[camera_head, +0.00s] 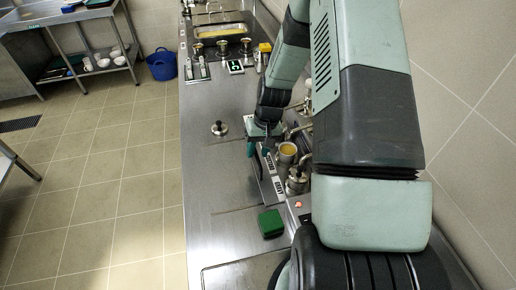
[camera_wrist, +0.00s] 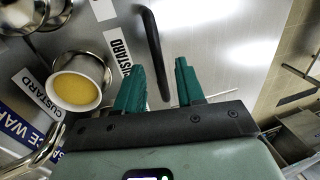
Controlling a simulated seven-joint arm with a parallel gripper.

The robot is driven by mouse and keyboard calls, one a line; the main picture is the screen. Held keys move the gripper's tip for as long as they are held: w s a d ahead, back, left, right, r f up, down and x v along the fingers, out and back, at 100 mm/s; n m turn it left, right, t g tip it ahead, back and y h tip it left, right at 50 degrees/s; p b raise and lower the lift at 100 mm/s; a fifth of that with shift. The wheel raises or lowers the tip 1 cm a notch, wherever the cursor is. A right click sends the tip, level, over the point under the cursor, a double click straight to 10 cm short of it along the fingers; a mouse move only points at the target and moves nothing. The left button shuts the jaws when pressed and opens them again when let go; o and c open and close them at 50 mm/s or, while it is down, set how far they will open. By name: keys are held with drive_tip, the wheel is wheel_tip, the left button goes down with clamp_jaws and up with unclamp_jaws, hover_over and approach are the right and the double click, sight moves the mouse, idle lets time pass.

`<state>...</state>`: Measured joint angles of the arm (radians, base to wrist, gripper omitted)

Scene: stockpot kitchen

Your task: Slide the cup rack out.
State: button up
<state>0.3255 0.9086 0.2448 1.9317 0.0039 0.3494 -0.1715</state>
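My gripper (camera_head: 258,150) is low over the steel counter, and its green fingers also show in the wrist view (camera_wrist: 160,82). The fingers are apart. A dark bar handle (camera_wrist: 150,45) runs between them in the wrist picture, its lower end in the gap; I cannot tell whether either finger touches it. A labelled steel strip (camera_head: 270,178) lies beside the gripper; whether it belongs to the cup rack is unclear. No rack of cups can be clearly made out.
A cup of yellow custard (camera_wrist: 77,88) stands left of the fingers, by a CUSTARD label (camera_wrist: 37,95). A small knobbed lid (camera_head: 219,129) lies on otherwise clear counter at left.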

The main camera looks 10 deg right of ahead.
clamp_jaws()
drive_tip(key=shift+a, duration=0.1)
idle(0.3)
drive_tip(key=a, duration=1.7)
drive_tip(key=shift+a, duration=0.25)
unclamp_jaws()
drive_tip(key=shift+d+r, duration=0.1)
drive_tip(key=shift+r, duration=0.05)
wheel_tip(320, 180, up, 10)
drive_tip(key=d, duration=0.2)
drive_tip(key=shift+r, duration=0.2)
